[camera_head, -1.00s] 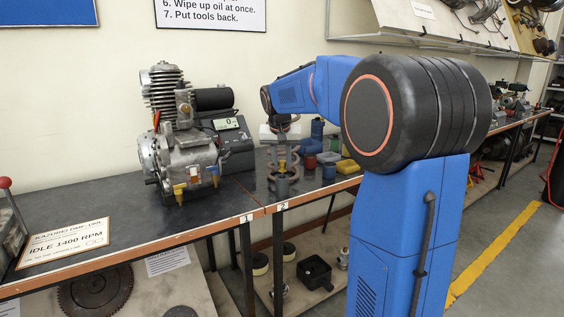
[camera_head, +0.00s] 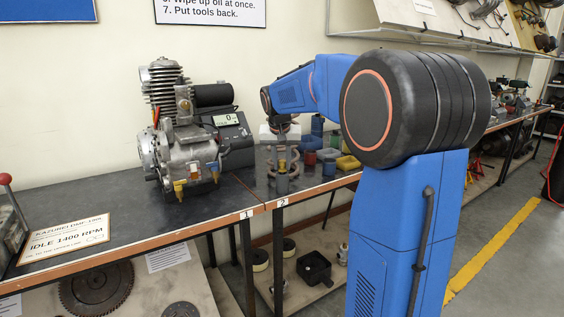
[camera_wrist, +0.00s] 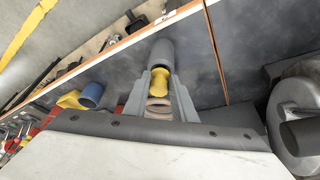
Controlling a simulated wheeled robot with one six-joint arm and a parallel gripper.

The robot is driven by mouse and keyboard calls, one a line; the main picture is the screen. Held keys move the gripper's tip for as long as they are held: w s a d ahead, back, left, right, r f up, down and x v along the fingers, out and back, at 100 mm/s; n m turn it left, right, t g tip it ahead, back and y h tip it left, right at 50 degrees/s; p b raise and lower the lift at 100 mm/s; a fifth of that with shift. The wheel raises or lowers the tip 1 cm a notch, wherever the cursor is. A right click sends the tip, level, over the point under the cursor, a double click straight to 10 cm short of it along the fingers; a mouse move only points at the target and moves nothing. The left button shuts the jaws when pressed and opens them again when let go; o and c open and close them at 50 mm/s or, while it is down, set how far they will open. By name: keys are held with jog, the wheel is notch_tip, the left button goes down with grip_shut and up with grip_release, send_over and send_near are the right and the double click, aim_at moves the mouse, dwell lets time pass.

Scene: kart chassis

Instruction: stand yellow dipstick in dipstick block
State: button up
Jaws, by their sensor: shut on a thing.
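My gripper (camera_head: 282,152) points down over the right bench section, near its front edge. Its grey fingers are shut on the yellow dipstick (camera_wrist: 159,75); the yellow end shows between the fingertips in the wrist view. The yellow part also shows in the head view (camera_head: 282,165). Directly below it stands a grey cylinder (camera_head: 282,185), which looks like the dipstick block; it also shows in the wrist view (camera_wrist: 160,53), in line with the yellow part. A brownish ring (camera_wrist: 158,104) lies between the fingers. Whether the dipstick's lower end is inside the block is hidden.
An engine (camera_head: 183,140) stands left of the gripper, with a grey display unit (camera_head: 232,135) behind it. Blue (camera_head: 329,168), red, green and yellow small items crowd just right of the gripper. The bench front edge (camera_head: 275,203) is close. Bench left of the engine is mostly clear.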

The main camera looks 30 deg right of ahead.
jog(key=shift+f, duration=0.65)
jog(key=o, duration=1.1)
jog(key=v, duration=1.7)
jog(key=shift+s+r, duration=0.1)
jog(key=shift+r, duration=0.1)
jog(key=s+a+f+n+y, duration=0.1)
jog(key=s+a+f, duration=0.3)
jog(key=s+f, duration=0.5)
jog(key=s+a+f+n+y, duration=0.1)
jog(key=s+a+f+n, duration=0.2)
jog(key=s, duration=1)
jog(key=s+a+f+n+t, duration=0.1)
jog(key=s+a+f+n, duration=0.1)
jog(key=s+a+f, duration=0.4)
jog(key=shift+s+a+f+n+y, duration=0.15)
jog(key=shift+s+f, duration=0.75)
jog(key=shift+f, duration=0.55)
jog(key=shift+s+a+f+n+y, duration=0.1)
jog(key=shift+s+f, duration=0.8)
jog(key=shift+f, duration=0.55)
jog(key=shift+s+a+f+n+y, duration=0.15)
jog(key=shift+s+f, duration=0.75)
jog(key=shift+f, duration=0.6)
